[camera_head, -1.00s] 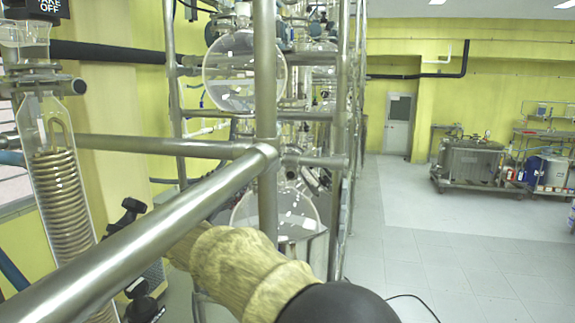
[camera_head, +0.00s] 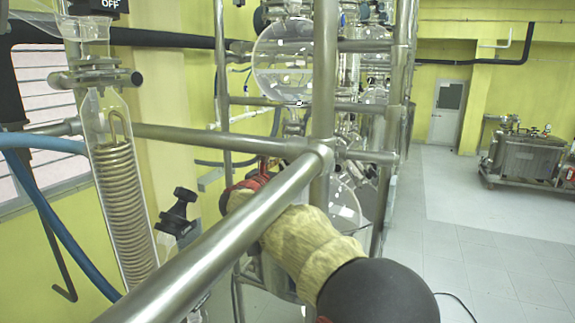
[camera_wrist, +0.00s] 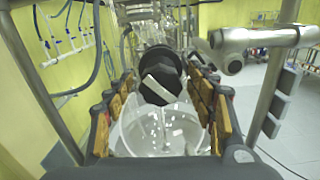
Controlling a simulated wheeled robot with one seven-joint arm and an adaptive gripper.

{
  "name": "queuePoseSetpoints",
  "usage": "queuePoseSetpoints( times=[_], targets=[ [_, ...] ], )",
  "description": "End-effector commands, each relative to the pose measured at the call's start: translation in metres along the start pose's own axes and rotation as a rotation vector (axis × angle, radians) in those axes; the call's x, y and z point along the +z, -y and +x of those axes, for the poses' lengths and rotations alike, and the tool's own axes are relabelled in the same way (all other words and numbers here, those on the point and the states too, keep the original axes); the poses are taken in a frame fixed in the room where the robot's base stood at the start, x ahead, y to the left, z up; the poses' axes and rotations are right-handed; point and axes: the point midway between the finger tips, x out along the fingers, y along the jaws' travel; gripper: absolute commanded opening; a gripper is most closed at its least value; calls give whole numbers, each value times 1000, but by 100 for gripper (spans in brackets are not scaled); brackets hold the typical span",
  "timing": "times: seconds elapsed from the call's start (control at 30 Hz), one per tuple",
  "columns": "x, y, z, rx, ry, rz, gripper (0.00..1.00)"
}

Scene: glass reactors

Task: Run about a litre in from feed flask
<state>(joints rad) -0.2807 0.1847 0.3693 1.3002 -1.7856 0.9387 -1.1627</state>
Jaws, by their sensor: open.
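My gripper (camera_wrist: 161,76) is open, with tan-padded fingers on both sides in the wrist view. A black knob-like part (camera_wrist: 160,62) with a pale flat piece shows between the fingers, and I cannot tell whether they touch it. A clear glass vessel (camera_wrist: 160,138) lies below it, between the fingers nearer the camera. In the head view, a large round glass flask (camera_head: 283,62) hangs in the frame and another (camera_head: 343,204) sits lower, partly hidden by my arm. I cannot tell which is the feed flask. My gripper is mostly hidden behind the steel rail there.
A thick steel rail (camera_head: 225,232) crosses in front of my arm, joined to an upright post (camera_head: 323,80). A glass coil condenser (camera_head: 122,190) and a black clamp (camera_head: 178,212) stand left. Clear floor (camera_head: 480,230) lies right; a steel tank (camera_head: 528,155) stands beyond.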

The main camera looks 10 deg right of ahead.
Motion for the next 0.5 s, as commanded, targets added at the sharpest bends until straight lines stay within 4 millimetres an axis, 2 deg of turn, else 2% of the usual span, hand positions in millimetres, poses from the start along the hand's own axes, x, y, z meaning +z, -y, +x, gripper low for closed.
queuePoseSetpoints(
  times=[0.3, 0.5],
  targets=[
    [0, 0, 4, 0, 0, 1, 56],
    [0, 0, 4, 0, 0, 1, 45]
  ],
)
